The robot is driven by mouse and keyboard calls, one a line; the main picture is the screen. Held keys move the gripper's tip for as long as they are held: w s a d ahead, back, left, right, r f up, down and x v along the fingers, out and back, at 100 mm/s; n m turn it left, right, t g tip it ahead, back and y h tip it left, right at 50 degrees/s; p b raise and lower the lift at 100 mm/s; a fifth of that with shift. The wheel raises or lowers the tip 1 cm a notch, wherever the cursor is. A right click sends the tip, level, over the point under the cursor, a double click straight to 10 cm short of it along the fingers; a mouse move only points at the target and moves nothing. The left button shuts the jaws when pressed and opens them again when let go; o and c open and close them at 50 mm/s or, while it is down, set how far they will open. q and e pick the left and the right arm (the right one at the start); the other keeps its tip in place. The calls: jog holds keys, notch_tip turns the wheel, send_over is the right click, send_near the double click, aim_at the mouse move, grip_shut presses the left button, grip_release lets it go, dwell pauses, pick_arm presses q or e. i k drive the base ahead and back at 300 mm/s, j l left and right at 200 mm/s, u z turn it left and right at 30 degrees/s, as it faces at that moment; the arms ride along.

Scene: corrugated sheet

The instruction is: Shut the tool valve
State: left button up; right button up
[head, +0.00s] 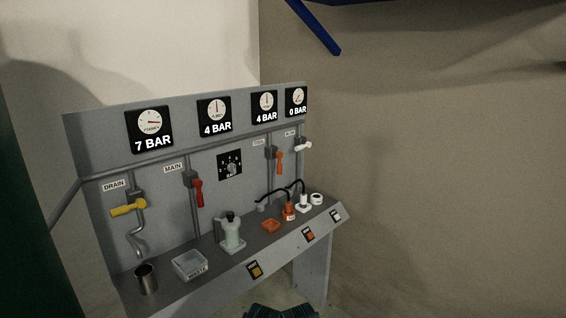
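The tool valve (279,162) has an orange lever on a vertical pipe, right of the panel's middle. Its lever hangs straight down, in line with the pipe. A small label (259,142), which seems to read TOOL, is just left of it. The gauge (265,102) above it reads 4 BAR. Neither of my grippers is in view, and nothing touches the lever.
The yellow DRAIN lever (128,208) and white lever (304,146) lie crosswise; the red MAIN lever (200,193) hangs down.

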aim_at(279, 165)
jog(key=i+l, duration=0.25)
jog(key=i, duration=0.25)
jog(key=i+l, duration=0.3)
jog(key=i, duration=0.2)
jog(key=i+l, duration=0.25)
jog(key=i, duration=0.25)
jog(key=i+l, duration=0.25)
jog(key=i, duration=0.25)
